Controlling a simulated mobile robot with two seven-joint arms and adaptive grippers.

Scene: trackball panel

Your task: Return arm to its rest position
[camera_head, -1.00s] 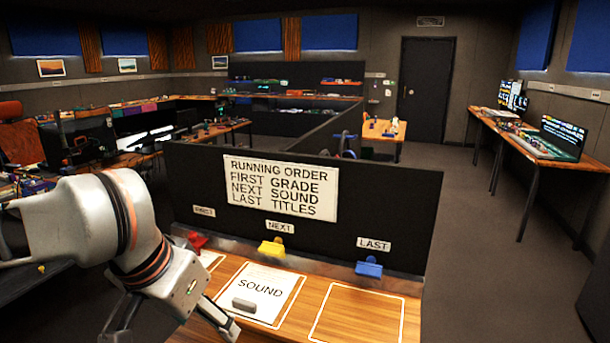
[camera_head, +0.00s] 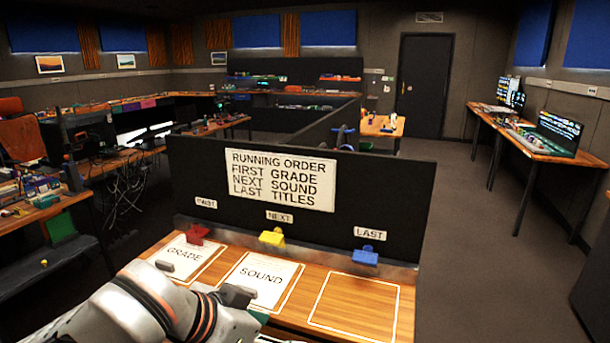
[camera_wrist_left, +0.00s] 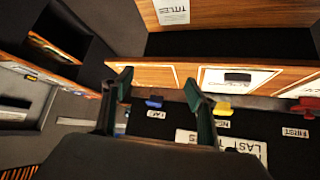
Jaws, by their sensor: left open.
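The GRADE sheet (camera_head: 186,252) lies in the first outlined place, and the SOUND sheet (camera_head: 262,276) lies in the middle one. Each carries a grey block. The LAST outline (camera_head: 355,305) on the wooden desk is empty. A TITLES sheet (camera_wrist_left: 172,10) lies on a separate wooden surface in the left wrist view. My right gripper is not in view.
A dark partition with the running order sign (camera_head: 280,180) stands behind the desk. Red (camera_head: 196,233), yellow (camera_head: 272,237) and blue (camera_head: 365,256) clips line its foot. Open floor (camera_head: 480,240) lies to the right.

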